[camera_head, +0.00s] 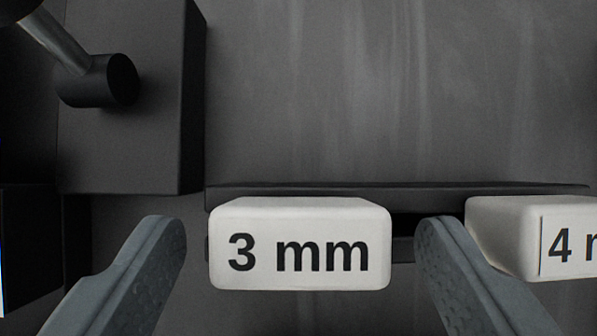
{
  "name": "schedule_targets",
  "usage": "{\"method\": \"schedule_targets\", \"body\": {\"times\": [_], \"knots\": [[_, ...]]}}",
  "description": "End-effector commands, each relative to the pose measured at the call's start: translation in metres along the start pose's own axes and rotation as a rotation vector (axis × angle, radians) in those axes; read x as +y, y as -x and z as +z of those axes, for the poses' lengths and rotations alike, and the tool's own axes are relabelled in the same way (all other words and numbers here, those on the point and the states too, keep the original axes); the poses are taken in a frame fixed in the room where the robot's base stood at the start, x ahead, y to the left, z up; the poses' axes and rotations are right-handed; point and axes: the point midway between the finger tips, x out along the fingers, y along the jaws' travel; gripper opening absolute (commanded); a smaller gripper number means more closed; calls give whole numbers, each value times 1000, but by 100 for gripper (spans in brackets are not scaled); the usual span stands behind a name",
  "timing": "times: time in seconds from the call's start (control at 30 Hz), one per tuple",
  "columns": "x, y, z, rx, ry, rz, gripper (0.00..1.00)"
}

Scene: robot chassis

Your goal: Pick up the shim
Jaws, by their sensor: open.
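A white block-shaped shim marked "3 mm" (300,243) sits in the lower middle of the view, in front of a dark rail. My gripper (302,235) is open, with one grey finger to the left of the shim and the other to its right. A narrow gap shows between each finger and the shim. A second white shim marked "4 m", its label cut off (515,238), sits at the right edge, close beside the right finger. The lower side of each shim is hidden.
A dark rail (400,193) runs behind both shims. A dark box-like block (130,150) with a metal rod and black cylinder (97,82) stands at the upper left. A flat grey surface (400,90) at the top is bare.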

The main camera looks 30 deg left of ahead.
Motion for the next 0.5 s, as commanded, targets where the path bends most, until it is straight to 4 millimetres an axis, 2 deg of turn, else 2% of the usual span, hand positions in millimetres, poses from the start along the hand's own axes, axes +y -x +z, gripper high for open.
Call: {"method": "schedule_targets", "body": {"times": [0.1,0.33,0.5], "knots": [[0,-11,0,-1,0,0,73],[0,-12,0,0,0,0,71],[0,-12,0,0,0,0,37]]}}
